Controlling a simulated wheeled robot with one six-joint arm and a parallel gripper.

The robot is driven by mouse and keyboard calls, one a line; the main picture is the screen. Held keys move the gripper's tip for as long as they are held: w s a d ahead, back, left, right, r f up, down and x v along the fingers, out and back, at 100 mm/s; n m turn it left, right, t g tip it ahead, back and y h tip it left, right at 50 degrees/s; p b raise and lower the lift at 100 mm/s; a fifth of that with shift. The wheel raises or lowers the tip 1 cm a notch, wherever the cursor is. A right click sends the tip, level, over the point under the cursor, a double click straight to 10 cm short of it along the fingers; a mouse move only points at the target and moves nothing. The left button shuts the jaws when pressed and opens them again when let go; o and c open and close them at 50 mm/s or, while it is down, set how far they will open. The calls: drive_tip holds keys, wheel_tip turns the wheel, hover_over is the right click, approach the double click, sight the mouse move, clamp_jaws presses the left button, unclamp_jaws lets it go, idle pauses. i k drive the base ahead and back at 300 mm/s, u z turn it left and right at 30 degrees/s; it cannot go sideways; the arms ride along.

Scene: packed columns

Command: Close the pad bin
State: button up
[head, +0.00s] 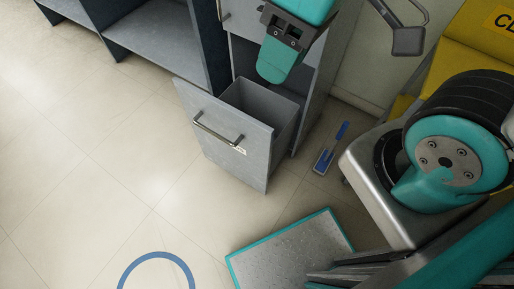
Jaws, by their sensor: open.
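The pad bin (232,150) stands open, out from the grey cabinet (325,75). My gripper (276,64), teal with a dark bracket, shows at the top centre and looks to be above and behind the front panel. It is open and holds nothing that I can see. I cannot tell whether it touches the bin.
A blue-handled tool (331,150) lies on the floor right of the cabinet. Yellow equipment (465,50) stands at the upper right, with a dark grey handled piece (405,40) nearby. Dark open shelving (155,35) is at the upper left. The tiled floor left of the bin is clear, with a blue ring (157,256) marked on it.

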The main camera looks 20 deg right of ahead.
sight(246, 131)
drive_tip(key=k, duration=0.95)
drive_tip(key=u, duration=0.4)
